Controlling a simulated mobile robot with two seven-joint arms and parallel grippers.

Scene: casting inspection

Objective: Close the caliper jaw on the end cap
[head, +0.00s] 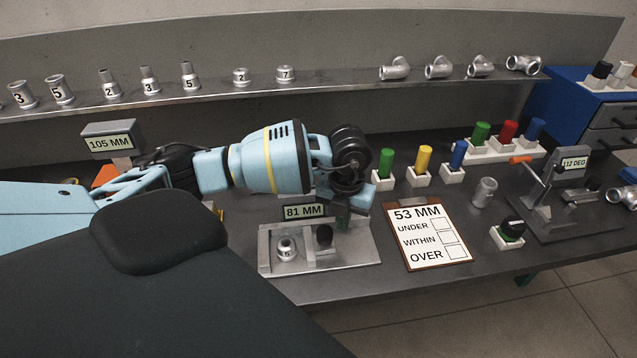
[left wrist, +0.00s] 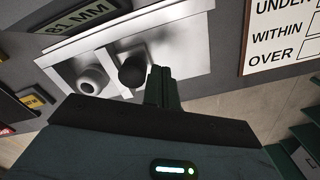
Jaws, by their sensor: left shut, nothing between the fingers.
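The caliper (head: 345,252) is a silver tray-like fixture on the bench, with a display (head: 305,211) reading 81 MM. The end cap (head: 287,250), a small silver numbered part, sits in its left part. A black knob (head: 324,236) stands to the right of the cap, with a visible gap between them. In the left wrist view the end cap (left wrist: 92,80) and the black knob (left wrist: 133,72) show side by side. My left gripper (head: 343,216) is shut and empty, just right of the knob; its fingertips (left wrist: 162,80) look close to it, but I cannot tell contact. My right gripper is out of view.
A clipboard (head: 428,238) reading 53 MM lies right of the caliper. Green, yellow and blue pegs (head: 423,160) stand behind it. A shelf (head: 330,87) holds several castings.

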